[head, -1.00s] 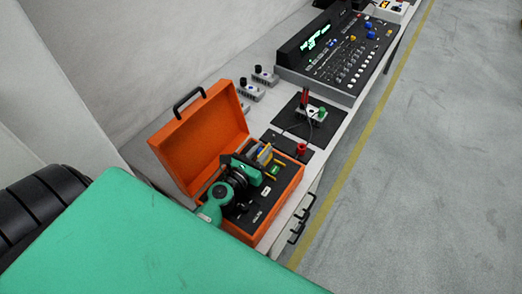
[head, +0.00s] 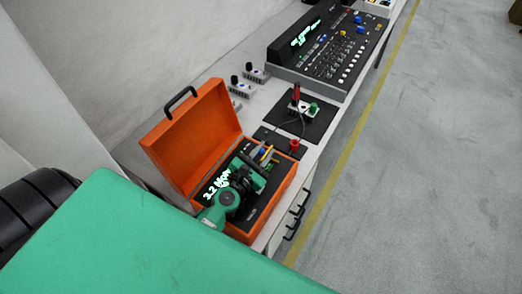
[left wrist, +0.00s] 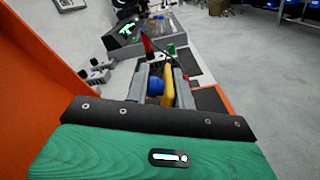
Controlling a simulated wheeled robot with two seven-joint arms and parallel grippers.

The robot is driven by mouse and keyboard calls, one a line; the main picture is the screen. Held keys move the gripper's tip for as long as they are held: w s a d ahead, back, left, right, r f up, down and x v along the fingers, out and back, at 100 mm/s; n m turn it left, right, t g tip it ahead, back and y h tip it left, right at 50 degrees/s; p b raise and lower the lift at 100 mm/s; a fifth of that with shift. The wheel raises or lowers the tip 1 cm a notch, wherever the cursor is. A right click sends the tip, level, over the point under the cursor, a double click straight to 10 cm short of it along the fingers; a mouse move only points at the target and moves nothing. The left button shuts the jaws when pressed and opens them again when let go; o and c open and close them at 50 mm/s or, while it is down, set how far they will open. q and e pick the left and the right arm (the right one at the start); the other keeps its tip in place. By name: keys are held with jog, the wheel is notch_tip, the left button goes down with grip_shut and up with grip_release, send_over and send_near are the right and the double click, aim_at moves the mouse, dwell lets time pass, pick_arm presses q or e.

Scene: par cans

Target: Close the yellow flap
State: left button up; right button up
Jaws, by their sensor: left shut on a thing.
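The yellow flap (head: 268,155) stands up inside the open orange case, partly hidden by my left gripper. My left gripper (head: 263,160) reaches into the case from the near side and is shut on the yellow flap. In the left wrist view the yellow flap (left wrist: 168,86) is seen edge-on between the two grey fingers (left wrist: 160,90), with a blue round part (left wrist: 155,86) beside it. The flap's lower end is hidden behind the gripper's body. My right gripper is not in view.
The orange case's lid (head: 195,135) stands open at the left of the arm. A lit white readout (head: 215,185) shows in the case. A black pad (head: 306,112) with red and green parts and a console (head: 330,50) lie beyond.

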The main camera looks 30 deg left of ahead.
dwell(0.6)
pick_arm(q)
jog(key=o, duration=0.8)
jog(key=shift+s, duration=0.15)
jog(key=shift+s+f, duration=0.1)
jog(key=shift+s, duration=0.15)
jog(key=s+b, duration=0.2)
jog(key=s, duration=0.2)
jog(key=s+b, duration=0.2)
jog(key=s, duration=0.2)
jog(key=s+a+b, duration=0.1)
jog(key=s, duration=0.2)
jog(key=shift+s+f+b, duration=0.1)
jog(key=shift+s+b, duration=0.3)
jog(key=shift+s+r, duration=0.2)
jog(key=shift+s, duration=0.4)
